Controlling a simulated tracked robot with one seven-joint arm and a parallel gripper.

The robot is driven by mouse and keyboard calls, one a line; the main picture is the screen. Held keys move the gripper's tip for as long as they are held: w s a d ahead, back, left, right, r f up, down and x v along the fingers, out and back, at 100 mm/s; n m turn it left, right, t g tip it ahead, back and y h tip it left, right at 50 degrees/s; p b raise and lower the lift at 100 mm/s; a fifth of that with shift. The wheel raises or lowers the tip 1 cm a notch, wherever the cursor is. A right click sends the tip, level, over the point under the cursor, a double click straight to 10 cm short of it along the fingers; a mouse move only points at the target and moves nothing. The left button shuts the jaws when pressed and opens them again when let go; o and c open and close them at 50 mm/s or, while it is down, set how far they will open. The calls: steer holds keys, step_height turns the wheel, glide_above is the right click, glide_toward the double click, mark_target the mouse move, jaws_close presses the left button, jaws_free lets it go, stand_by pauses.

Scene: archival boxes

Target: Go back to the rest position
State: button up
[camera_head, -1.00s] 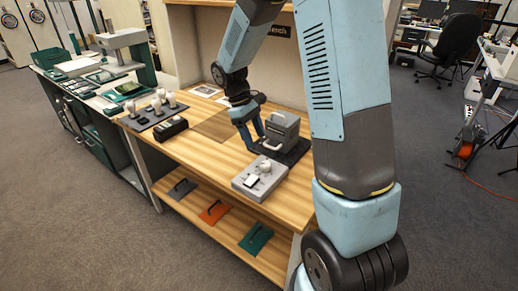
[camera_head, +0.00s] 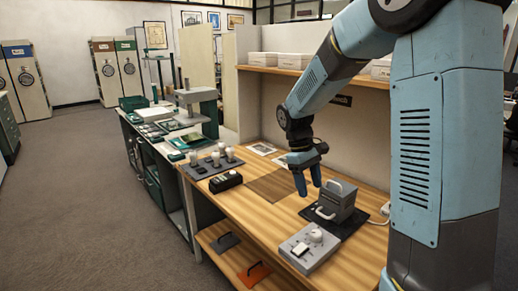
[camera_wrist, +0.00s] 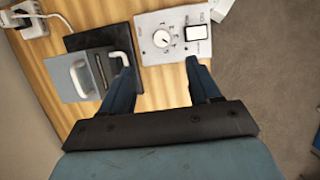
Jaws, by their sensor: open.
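My gripper (camera_head: 309,188) is open and empty, above the wooden workbench (camera_head: 262,228). Its two blue fingers also show spread apart in the wrist view (camera_wrist: 160,66). The grey box with handles (camera_head: 338,202) stands on a dark mat (camera_head: 352,222), just right of and below the fingers in the head view. In the wrist view the grey box (camera_wrist: 72,80) lies left of the left finger, which overlaps the edge of the dark mat.
A grey control box with a dial (camera_head: 308,252) sits in front of the mat. A black block (camera_head: 226,181) and a grey tray with white knobs (camera_head: 195,172) stand farther left. White boxes (camera_head: 292,60) sit on the upper shelf. The floor (camera_head: 120,215) at left is clear.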

steer(key=s+d+r+m+t+y, duration=0.1)
steer(key=s+d+r+m+t, duration=0.1)
steer(key=s+r, duration=0.5)
steer(key=s+d+r+m+t+y, duration=0.1)
steer(key=s+r+m+t, duration=0.4)
steer(key=s, duration=1)
step_height(320, 180, up, 2)
steer(key=shift+s+d+r+t+y, duration=0.25)
steer(key=shift+d+t+y, duration=0.1)
steer(key=shift+t, duration=0.25)
